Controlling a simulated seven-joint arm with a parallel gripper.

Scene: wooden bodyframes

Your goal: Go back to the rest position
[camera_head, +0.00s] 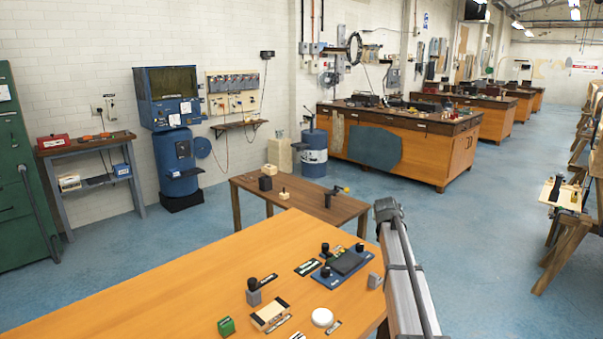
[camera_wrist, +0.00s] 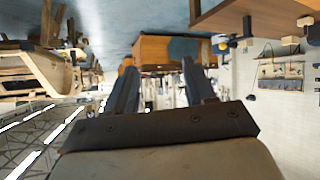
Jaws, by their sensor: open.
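My gripper (camera_wrist: 160,78) shows in the wrist view with its two dark fingers spread apart and nothing between them. That view is upside down and looks out across the workshop, with the floor above and the ceiling lights below. The fingers touch nothing that I can see. In the head view part of my arm rises at the right edge of the orange wooden table (camera_head: 150,290); my fingers cannot be made out there.
The table holds a blue plate with black knobs (camera_head: 344,265), a green block (camera_head: 226,326), a white disc (camera_head: 322,317) and a wooden block (camera_head: 270,315). A brown table (camera_head: 330,205) stands behind it. Blue floor (camera_head: 470,240) is clear to the right.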

